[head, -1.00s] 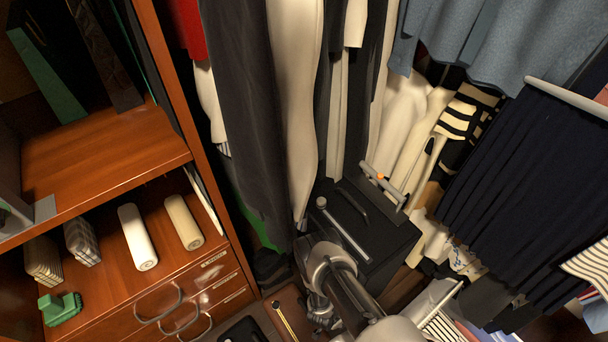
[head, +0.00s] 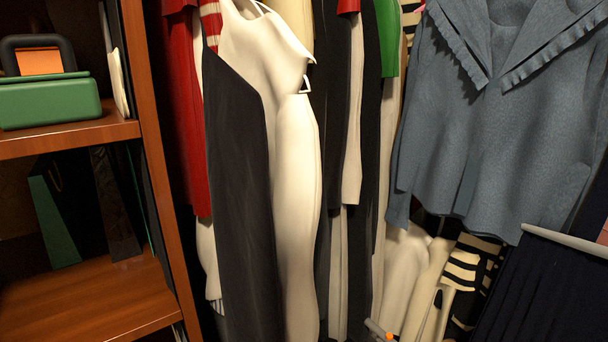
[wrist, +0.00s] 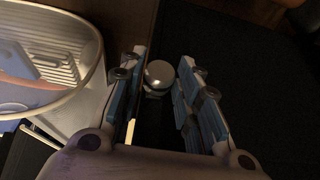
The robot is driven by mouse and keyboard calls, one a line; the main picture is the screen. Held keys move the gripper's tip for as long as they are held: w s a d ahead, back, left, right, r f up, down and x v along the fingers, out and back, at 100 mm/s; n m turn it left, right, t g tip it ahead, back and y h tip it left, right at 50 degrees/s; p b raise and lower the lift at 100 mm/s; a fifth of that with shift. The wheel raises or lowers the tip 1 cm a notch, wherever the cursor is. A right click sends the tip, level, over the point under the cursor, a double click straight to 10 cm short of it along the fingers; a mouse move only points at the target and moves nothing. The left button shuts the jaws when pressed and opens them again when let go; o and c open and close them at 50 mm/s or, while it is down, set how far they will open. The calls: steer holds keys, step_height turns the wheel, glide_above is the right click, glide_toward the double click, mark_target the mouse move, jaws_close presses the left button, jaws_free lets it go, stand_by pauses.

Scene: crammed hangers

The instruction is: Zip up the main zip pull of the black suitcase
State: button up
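The black suitcase (wrist: 245,75) shows in the wrist view as a dark surface to the right of and beyond my gripper. My gripper (wrist: 163,66) is open, with its blue-padded fingers apart. A shiny round silver knob (wrist: 159,74) lies between the fingertips, close to both; I cannot tell whether either finger touches it, or whether it is the main zip pull. In the head view the suitcase body and my gripper are out of sight. Only a grey bar with an orange spot (head: 377,330) shows at the bottom edge.
A clear, rimmed container (wrist: 45,60) is close on the left in the wrist view. In the head view, a white garment (head: 295,150), a dark garment (head: 240,190) and a blue-grey top (head: 490,120) hang closely packed. A wooden shelf unit (head: 160,150) stands left.

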steer(key=c, duration=0.6)
step_height(320, 180, up, 14)
steer(key=p, duration=1.1)
steer(key=shift+r, duration=0.1)
step_height(320, 180, up, 14)
steer(key=p, duration=1.1)
steer(key=shift+r+p, duration=0.25)
steer(key=shift+p, duration=0.15)
steer(key=shift+r, duration=0.1)
